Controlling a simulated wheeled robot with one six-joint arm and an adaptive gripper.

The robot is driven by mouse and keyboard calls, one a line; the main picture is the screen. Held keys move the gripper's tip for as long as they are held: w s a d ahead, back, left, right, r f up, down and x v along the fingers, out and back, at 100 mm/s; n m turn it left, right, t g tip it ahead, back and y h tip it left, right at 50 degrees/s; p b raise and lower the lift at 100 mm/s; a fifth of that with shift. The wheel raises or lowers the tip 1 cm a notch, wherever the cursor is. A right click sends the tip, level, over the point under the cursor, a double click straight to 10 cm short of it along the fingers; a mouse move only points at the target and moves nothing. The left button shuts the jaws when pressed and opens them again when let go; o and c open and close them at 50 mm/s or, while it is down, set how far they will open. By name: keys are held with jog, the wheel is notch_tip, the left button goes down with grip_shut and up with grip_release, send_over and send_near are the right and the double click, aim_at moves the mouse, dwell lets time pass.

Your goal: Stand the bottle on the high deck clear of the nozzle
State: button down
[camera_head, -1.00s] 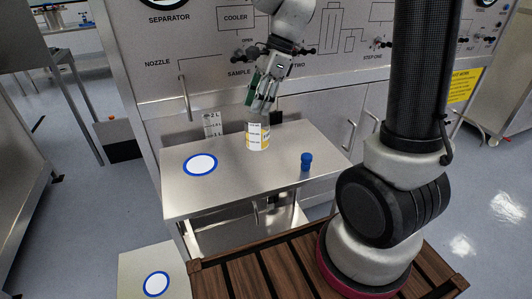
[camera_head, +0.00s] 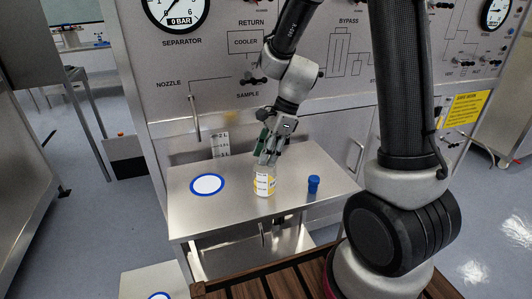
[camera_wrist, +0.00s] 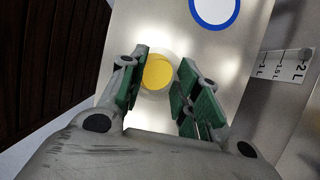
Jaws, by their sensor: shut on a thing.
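The bottle (camera_head: 264,184) is clear with a white and yellow label, upright at the middle of the high deck (camera_head: 230,212). My gripper (camera_head: 267,160) comes down from above and is shut on the bottle's upper part. In the wrist view, the bottle's round yellow top (camera_wrist: 158,73) shows between my green-padded fingers (camera_wrist: 160,88). I cannot tell whether its base touches the steel. The nozzle (camera_head: 194,118) is a thin vertical pipe on the panel, behind and left of the bottle, apart from it.
A blue-ringed white disc (camera_head: 207,184) marks the deck left of the bottle. A blue cap (camera_head: 313,184) stands to its right. A litre scale (camera_head: 221,145) is at the back edge. A lower deck (camera_head: 140,281) with another blue-ringed disc is at the front left.

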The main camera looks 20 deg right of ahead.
jog(key=c, duration=1)
grip_release()
jog(key=shift+c, duration=0.2)
jog(key=v, duration=1.2)
jog(key=s+d+r+n+t+h, duration=0.2)
jog(key=s+d+n, duration=0.3)
jog(key=s+n, duration=0.4)
jog(key=s+d+r+n+t+h, duration=0.2)
jog(key=s+d+r+n, duration=0.2)
jog(key=s+n, duration=0.5)
jog(key=shift+s+d+r, duration=0.4)
jog(key=shift+s+r, duration=0.15)
jog(key=shift+s, duration=0.15)
